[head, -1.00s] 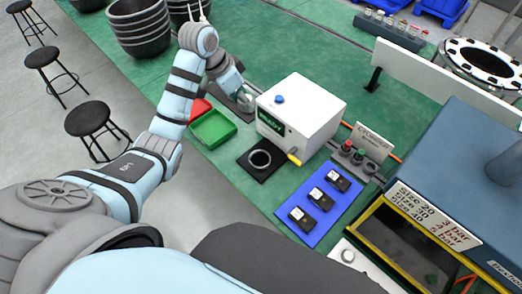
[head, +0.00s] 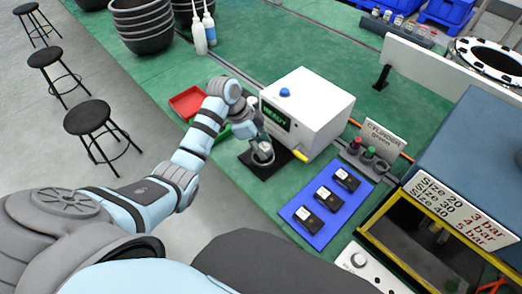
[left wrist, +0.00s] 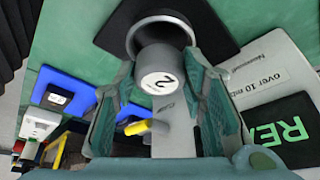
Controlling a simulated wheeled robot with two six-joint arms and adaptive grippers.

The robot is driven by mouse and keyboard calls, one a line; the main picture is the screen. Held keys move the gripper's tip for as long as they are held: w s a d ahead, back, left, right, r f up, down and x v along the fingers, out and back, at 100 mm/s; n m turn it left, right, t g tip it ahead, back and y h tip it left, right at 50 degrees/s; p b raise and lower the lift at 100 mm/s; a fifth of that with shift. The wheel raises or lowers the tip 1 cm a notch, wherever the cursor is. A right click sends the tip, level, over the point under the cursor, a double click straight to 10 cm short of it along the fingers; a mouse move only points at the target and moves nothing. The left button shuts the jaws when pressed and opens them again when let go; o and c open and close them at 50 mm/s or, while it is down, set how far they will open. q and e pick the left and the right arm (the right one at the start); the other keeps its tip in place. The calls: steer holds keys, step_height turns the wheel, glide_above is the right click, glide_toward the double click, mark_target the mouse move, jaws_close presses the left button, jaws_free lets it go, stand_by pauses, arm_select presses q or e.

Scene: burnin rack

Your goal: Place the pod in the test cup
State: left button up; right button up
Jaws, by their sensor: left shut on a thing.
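The pod (left wrist: 160,72) is a grey cylinder with a white round label marked 2. My left gripper (head: 263,146) is shut on it, with a finger on each side in the left wrist view. The test cup (head: 261,159) is a metal ring on a black base plate (head: 284,160), in front of the white tester box. In the left wrist view the cup's rim (left wrist: 136,38) shows just beyond the pod, and the pod's far end overlaps its opening. I cannot tell whether that end is inside or just above it. My right gripper is not in view.
The white tester (head: 318,112) stands close beside the cup, with a READY display and a yellow lever (head: 300,155). A blue mat (head: 327,232) holds three black modules. A red tray (head: 187,103) lies behind my arm; a green tray is mostly hidden.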

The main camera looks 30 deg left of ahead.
arm_select(q)
steer(key=shift+f, duration=0.8)
steer(key=shift+w, duration=0.1)
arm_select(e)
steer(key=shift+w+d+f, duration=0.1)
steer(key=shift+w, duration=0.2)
arm_select(q)
steer(key=shift+f, duration=0.2)
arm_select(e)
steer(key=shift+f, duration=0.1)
arm_select(q)
steer(key=shift+s+f, duration=0.3)
steer(key=shift+s, duration=0.15)
steer(key=o, duration=1.1)
steer(key=shift+d+f, duration=0.1)
steer(key=shift+o, duration=0.2)
steer(key=shift+w+f, duration=0.15)
steer(key=shift+w, duration=0.15)
